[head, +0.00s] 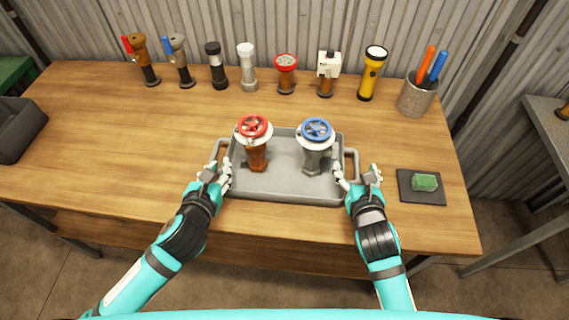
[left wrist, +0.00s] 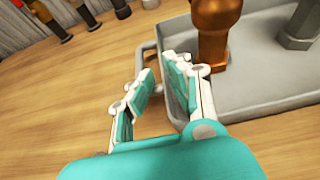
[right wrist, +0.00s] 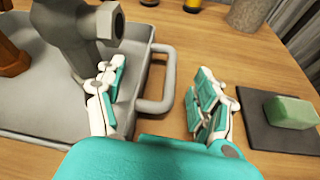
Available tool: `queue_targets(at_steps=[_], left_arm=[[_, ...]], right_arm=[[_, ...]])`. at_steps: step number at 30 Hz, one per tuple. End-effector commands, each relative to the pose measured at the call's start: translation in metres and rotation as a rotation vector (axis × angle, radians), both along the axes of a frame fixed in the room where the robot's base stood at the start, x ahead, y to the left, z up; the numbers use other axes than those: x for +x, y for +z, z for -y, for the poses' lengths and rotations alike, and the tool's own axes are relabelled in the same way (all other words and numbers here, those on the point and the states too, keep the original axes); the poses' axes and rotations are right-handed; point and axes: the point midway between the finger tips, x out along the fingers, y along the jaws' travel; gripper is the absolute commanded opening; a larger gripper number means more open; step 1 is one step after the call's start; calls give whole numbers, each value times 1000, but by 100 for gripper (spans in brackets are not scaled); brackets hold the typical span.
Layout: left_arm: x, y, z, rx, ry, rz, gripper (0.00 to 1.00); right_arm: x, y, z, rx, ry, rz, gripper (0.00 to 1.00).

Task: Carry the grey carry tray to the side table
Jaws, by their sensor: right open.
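The grey carry tray (head: 285,188) lies flat on the wooden workbench near its front edge, with a loop handle at each end. On it stand an orange-brown valve with a red handwheel (head: 255,145) and a grey valve with a blue handwheel (head: 317,145). My left gripper (head: 220,175) is at the left handle (left wrist: 144,58), its fingers closer together than the right's; whether they grip the handle is unclear. My right gripper (head: 355,178) is open at the right handle (right wrist: 166,88), with the handle ahead of and between its fingers.
A dark pad (head: 408,194) with a green block (head: 425,182) lies right of my right gripper. Nozzles, a yellow flashlight (head: 373,74) and a pen cup (head: 417,97) line the back. A grey bin (head: 18,130) sits left. Another table (head: 545,125) stands right, across a gap.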

Motion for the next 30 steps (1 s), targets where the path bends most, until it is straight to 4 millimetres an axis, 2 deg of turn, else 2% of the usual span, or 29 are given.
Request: queue_targets(at_steps=[3,9,14,23,27,30], left_arm=[[22,-8,2,-3,2,2,15],[45,-18,5,-2,2,1,15],[52,-21,6,-1,0,1,15],[53,-22,6,0,0,0,15],[53,-22,6,0,0,0,0],[53,-22,6,0,0,0,0]], right_arm=[[22,-8,0,2,-1,2,70],[45,-18,1,1,-1,1,70],[53,-21,1,0,0,1,70],[54,-22,1,0,0,0,70],[54,-22,1,0,0,0,52],[54,-22,1,-1,0,1,39]])
